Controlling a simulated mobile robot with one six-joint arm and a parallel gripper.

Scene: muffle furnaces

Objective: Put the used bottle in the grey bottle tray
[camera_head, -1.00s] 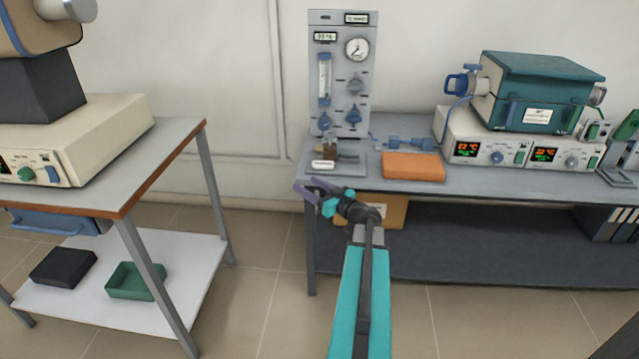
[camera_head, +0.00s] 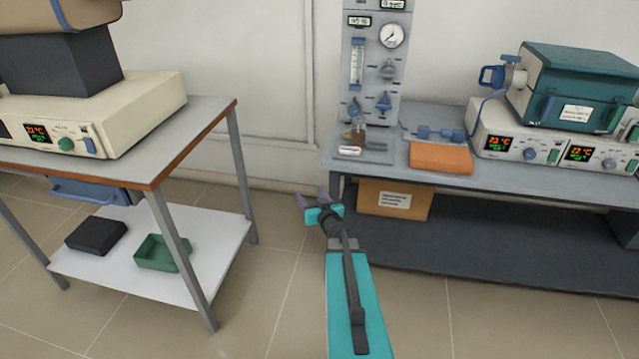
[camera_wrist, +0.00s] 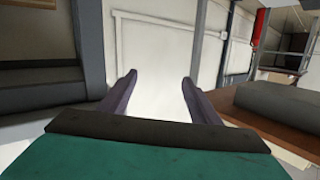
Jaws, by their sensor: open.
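A small brown bottle (camera_head: 357,134) stands on the grey base (camera_head: 376,155) of the gas panel, at the left end of the right-hand bench. It is too small to tell whether it is the used one. I cannot clearly make out a grey bottle tray. A dark, nearly black tray or box (camera_head: 96,236) lies on the lower shelf of the left cart. My gripper (camera_head: 311,196) is open and empty, in front of the bench's left end and below the bottle. In the wrist view my gripper (camera_wrist: 158,78) has its two fingers apart with nothing between them.
A green tray (camera_head: 160,252) lies on the cart's lower white shelf (camera_head: 215,232). An orange block (camera_head: 440,157) and a teal furnace (camera_head: 575,85) are on the bench. A cardboard box (camera_head: 395,200) is under it. Floor is free between cart and bench.

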